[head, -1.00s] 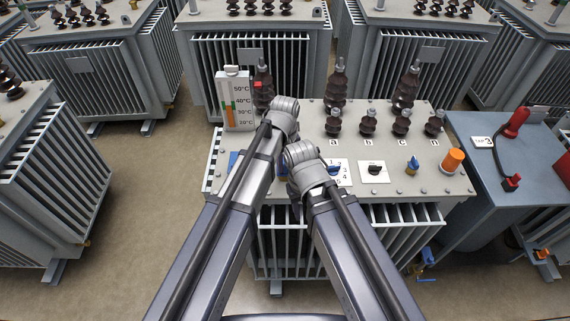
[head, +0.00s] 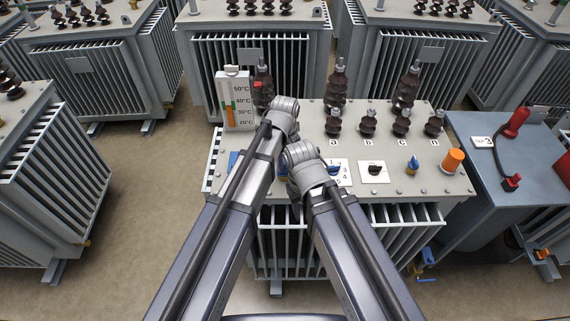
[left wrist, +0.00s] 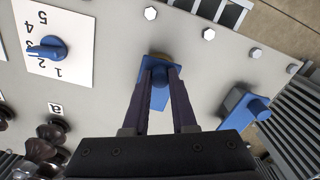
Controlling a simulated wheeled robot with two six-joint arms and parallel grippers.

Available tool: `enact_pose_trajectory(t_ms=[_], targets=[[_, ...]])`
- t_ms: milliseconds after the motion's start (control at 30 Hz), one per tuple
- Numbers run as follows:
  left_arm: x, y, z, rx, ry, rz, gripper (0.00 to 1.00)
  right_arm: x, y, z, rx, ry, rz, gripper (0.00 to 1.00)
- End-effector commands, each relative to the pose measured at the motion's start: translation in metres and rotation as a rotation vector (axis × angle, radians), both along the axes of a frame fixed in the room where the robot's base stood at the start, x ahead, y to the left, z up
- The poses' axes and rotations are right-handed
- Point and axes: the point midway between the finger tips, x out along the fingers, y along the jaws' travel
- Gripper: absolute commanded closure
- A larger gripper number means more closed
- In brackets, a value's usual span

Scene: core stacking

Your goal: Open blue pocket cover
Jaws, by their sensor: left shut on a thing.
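The blue pocket cover (left wrist: 158,100) is on the grey transformer top (left wrist: 112,62) in the left wrist view. My left gripper (left wrist: 160,75) reaches over it with one dark finger on each side, shut on its raised blue part. I cannot tell whether the cover has lifted or turned. In the head view my forearms hide the cover and the left fingertips. My right wrist (head: 303,158) shows beside the left arm, but its fingers are out of sight.
A numbered dial with a blue knob (left wrist: 47,48) lies to one side of the cover; another blue fitting (left wrist: 245,108) is on the other. A temperature gauge (head: 237,100), dark insulators (head: 368,124) and an orange cap (head: 453,160) also stand on the transformer.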

Motion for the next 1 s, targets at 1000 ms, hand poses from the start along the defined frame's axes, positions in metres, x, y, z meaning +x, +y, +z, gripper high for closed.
enact_pose_trajectory(t_ms=[1000], targets=[[0.013, 0.038, 0.000, 0.000, 0.001, -0.664, 1.00, 0.000, 0.000, 0.000, 0.000, 0.000, 0.000, 0.50]])
